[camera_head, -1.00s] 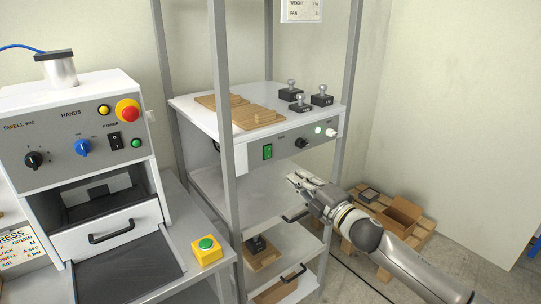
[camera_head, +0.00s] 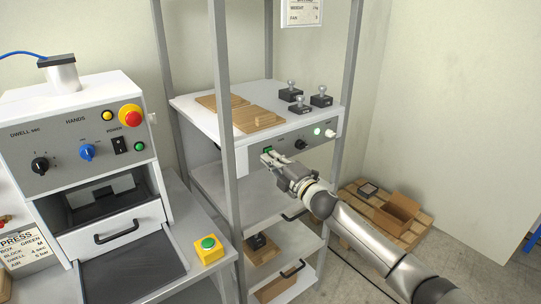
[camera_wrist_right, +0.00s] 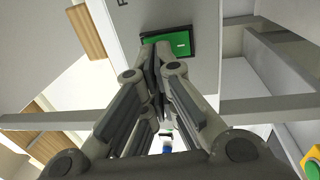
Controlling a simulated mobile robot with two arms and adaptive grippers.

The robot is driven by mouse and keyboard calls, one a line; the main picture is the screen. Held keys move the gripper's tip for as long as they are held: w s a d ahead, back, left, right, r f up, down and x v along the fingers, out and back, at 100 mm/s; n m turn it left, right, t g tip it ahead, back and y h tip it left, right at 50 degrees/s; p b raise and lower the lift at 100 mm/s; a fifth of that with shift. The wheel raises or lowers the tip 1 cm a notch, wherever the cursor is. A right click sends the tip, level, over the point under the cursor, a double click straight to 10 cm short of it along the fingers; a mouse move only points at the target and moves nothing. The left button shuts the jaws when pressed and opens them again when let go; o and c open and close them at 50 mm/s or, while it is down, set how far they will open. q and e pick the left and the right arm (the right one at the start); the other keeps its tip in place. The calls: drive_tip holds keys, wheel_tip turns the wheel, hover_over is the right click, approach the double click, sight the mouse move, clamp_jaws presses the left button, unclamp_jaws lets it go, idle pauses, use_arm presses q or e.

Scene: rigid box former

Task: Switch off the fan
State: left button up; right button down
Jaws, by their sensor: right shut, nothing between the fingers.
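A green rocker switch (camera_head: 268,149) sits on the grey front panel (camera_head: 285,145) of the white-topped unit on the rack; I cannot read whether its label names the fan. My right gripper (camera_head: 266,158) is shut and empty, its fingertips just in front of and below this switch, partly covering it. In the right wrist view the green switch (camera_wrist_right: 181,44) in its black frame lies just beyond the shut fingertips (camera_wrist_right: 158,58). I cannot tell whether they touch it. My left gripper is not in view.
On the same panel are a black knob (camera_head: 300,144), a lit green lamp (camera_head: 317,131) and a white knob (camera_head: 330,134). A rack post (camera_head: 225,130) stands left of the gripper. The press machine (camera_head: 75,150) and a yellow button box (camera_head: 208,250) are at left.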

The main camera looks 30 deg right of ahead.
drive_tip(key=shift+w, duration=0.35)
drive_tip(key=shift+w+r, duration=0.15)
idle(0.3)
